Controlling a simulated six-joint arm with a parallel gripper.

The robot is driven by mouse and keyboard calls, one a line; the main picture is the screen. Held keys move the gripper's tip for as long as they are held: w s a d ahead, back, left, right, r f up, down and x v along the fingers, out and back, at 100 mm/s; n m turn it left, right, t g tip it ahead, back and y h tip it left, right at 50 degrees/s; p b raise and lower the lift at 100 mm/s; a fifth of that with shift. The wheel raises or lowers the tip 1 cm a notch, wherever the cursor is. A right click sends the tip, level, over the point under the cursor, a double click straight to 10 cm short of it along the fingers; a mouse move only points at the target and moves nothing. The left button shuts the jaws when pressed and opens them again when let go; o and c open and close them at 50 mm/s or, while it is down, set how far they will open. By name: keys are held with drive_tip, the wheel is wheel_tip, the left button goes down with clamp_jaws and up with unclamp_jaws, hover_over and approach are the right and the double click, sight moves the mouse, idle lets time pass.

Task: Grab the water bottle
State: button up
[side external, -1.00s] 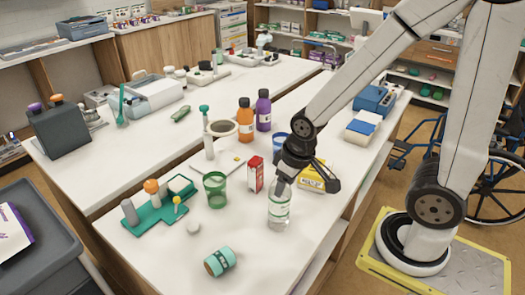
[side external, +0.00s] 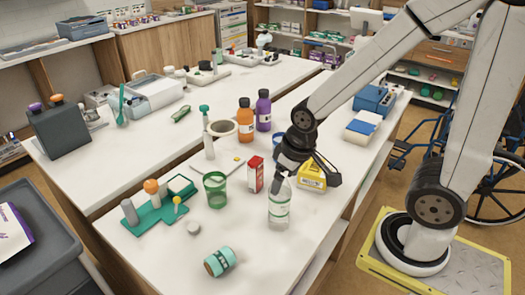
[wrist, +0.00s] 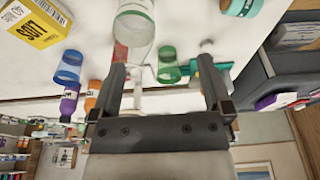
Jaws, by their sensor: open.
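The water bottle (side external: 279,207), clear with a pale label and green stripe, stands upright near the front right of the white table. In the wrist view, which looks upside down, the bottle (wrist: 136,28) is at the top, a little left of the middle between the fingers. My gripper (side external: 306,174) is open and tilted just behind and right of the bottle's neck in the side view. Its two fingers are apart and empty in the wrist view (wrist: 165,78). The side view does not clearly show whether a finger touches the bottle.
A red and white carton (side external: 255,174) and a green cup (side external: 215,189) stand left of the bottle. A yellow box (side external: 312,177) is behind my gripper. A teal-labelled jar (side external: 219,261) lies in front, and a teal tray (side external: 150,222) sits at left. The front right table top is clear.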

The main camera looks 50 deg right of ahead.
drive_tip(key=d+r+m+t+y, duration=0.25)
drive_tip(key=d+m+y, duration=0.25)
drive_tip(key=m, duration=0.8)
drive_tip(key=d+r+m+t+y, duration=0.1)
drive_tip(key=d+m+t+y, duration=0.4)
drive_tip(key=m, duration=0.7)
drive_tip(key=g, duration=0.2)
approach(280, 209)
drive_tip(key=shift+y, duration=0.4)
drive_tip(key=w+f, duration=0.2)
drive_tip(key=f, duration=0.1)
drive_tip(key=w+d+f, duration=0.1)
drive_tip(key=shift+f, duration=0.2)
drive_tip(key=shift+x, duration=1.25)
drive_tip(key=shift+x, duration=2.55)
